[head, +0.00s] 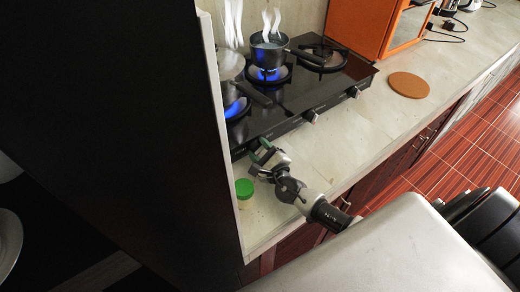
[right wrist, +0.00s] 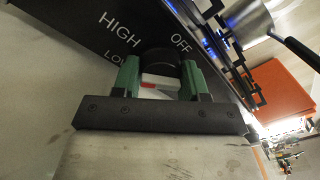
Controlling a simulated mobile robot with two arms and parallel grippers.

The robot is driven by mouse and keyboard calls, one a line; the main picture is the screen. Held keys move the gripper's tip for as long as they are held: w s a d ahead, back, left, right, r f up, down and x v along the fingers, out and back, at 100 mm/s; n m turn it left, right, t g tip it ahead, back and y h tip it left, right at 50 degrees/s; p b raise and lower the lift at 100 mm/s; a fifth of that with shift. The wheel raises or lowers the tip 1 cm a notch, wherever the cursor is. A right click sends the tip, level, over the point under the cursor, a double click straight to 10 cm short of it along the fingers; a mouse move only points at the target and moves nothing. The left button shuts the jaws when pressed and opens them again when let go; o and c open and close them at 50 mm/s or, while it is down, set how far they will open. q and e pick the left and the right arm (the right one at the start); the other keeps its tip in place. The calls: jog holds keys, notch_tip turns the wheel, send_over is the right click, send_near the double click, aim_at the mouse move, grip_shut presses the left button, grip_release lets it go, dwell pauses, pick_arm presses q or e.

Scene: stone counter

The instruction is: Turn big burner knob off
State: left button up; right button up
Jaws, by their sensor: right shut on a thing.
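The black gas stove (head: 290,105) lies on the counter in the head view, with blue flames on two burners. My right gripper (head: 262,152) is at the stove's front edge, at the near left end. In the right wrist view its green fingers (right wrist: 160,72) are shut on the burner knob (right wrist: 160,82), one on each side. A red mark shows on the knob. The words HIGH, LOW and OFF are printed on the panel around it. In the head view the gripper hides this knob. My left gripper is not in view.
A steaming pot (head: 268,52) stands on the lit middle burner; another steaming pan (head: 230,66) is at left. The right burner (head: 323,54) is unlit. Two other knobs (head: 311,116) show. A green-lidded jar (head: 244,188) stands by my right gripper. A cork mat (head: 409,85) lies right.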

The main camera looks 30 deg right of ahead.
jog(key=m, duration=0.2)
jog(key=m+b, duration=0.1)
jog(key=m, duration=0.2)
jog(key=shift+s+a+f+m+g, duration=0.1)
jog(key=shift+f+m+g, duration=0.05)
jog(key=shift+m+g, duration=0.15)
jog(key=m+b, duration=0.1)
jog(key=m, duration=0.5)
jog(key=shift+y, duration=0.4)
jog(key=m, duration=0.5)
jog(key=shift+g+y, duration=0.3)
jog(key=m, duration=0.5)
jog(key=shift+r+m+y, duration=0.2)
jog(key=shift+m+y, duration=0.1)
jog(key=shift+y, duration=0.1)
jog(key=o, duration=0.6)
